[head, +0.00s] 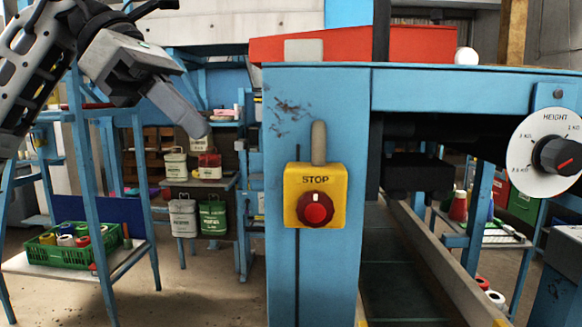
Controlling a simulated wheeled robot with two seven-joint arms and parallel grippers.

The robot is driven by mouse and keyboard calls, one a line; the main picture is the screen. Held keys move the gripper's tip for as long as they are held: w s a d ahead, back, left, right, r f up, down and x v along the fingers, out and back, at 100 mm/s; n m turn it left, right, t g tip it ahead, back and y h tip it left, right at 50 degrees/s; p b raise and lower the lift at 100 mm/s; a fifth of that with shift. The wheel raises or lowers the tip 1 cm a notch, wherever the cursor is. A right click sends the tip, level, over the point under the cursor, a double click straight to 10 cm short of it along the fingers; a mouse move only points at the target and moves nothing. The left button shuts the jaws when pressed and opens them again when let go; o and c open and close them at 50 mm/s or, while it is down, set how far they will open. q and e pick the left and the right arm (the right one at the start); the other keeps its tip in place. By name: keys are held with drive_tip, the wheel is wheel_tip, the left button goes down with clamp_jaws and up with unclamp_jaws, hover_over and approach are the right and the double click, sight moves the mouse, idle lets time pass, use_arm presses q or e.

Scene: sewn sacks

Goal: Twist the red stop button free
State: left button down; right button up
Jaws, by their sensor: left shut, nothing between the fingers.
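The red stop button (316,209) sits on a yellow box marked STOP (332,180), fixed to the front of a blue machine post (286,110). The button has a dark red ring around a brighter red centre. My left gripper (204,130) is shut and empty. It is up and to the left of the stop box, apart from it, with its fingers pointing down and right. My right gripper is not in view.
A grey conduit (319,142) rises from the top of the yellow box. A white HEIGHT dial (545,150) with a black knob is at the right. A green crate (72,245) of spools stands on a low shelf at the left. The space between my left gripper and the box looks clear.

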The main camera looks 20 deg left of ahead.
sight(302, 197)
use_arm(q)
drive_tip(key=x, duration=0.3)
drive_tip(key=d+r+x, duration=0.1)
drive_tip(key=x, duration=0.3)
drive_tip(key=p+x, duration=0.1)
drive_tip(key=x, duration=0.3)
drive_tip(key=shift+w+d+r, duration=0.1)
drive_tip(key=shift+w+d, duration=0.05)
drive_tip(key=shift+d, duration=0.7)
drive_tip(key=shift+w+d, duration=0.15)
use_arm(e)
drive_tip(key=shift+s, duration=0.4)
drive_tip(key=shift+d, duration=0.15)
